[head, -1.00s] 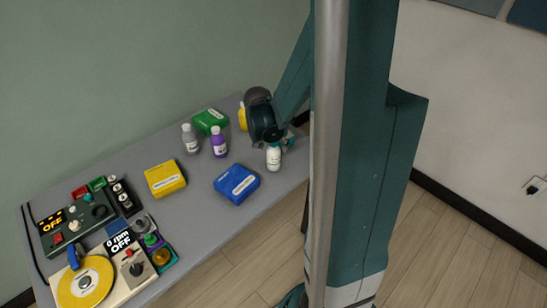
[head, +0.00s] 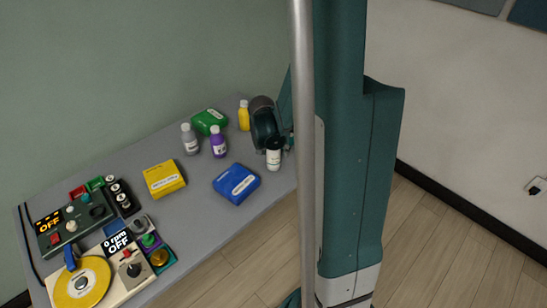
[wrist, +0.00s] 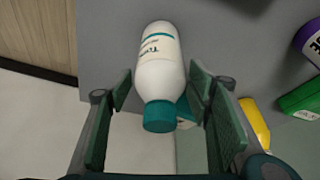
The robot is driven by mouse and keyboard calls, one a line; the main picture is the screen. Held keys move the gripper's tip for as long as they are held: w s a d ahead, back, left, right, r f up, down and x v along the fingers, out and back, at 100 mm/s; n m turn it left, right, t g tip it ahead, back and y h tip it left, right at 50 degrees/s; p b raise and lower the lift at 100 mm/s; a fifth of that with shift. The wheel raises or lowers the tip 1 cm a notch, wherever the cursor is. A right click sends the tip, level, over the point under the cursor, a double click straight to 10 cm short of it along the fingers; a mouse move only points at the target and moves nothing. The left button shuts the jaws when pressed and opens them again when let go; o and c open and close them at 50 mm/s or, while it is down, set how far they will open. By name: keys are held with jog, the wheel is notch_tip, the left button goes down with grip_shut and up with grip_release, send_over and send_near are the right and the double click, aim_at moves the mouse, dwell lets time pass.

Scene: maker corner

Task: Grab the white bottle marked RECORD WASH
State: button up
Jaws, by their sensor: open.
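A white bottle (head: 274,158) stands upright near the right end of the grey table in the head view. In the wrist view the white bottle (wrist: 158,72) has a teal cap and dark lettering, too partial to read as RECORD WASH. My gripper (wrist: 160,82) is open, with one green-padded finger on each side of the bottle. The cap end lies between the fingers, and gaps show on both sides. In the head view my gripper (head: 280,142) is at the bottle's top, partly hidden by my own arm.
A yellow bottle (head: 244,118), a green box (head: 208,120), a purple bottle (head: 218,145) and a grey bottle (head: 190,142) stand behind and left. A blue box (head: 236,184) lies left of the white bottle, near the table's front edge. A yellow box (head: 164,178) is farther left.

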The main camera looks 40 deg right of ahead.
dwell(0.3)
jog(key=c, duration=1.3)
jog(key=shift+o, duration=0.2)
jog(key=shift+r, duration=0.2)
jog(key=shift+r+p, duration=1.3)
jog(key=shift+r, duration=3.55)
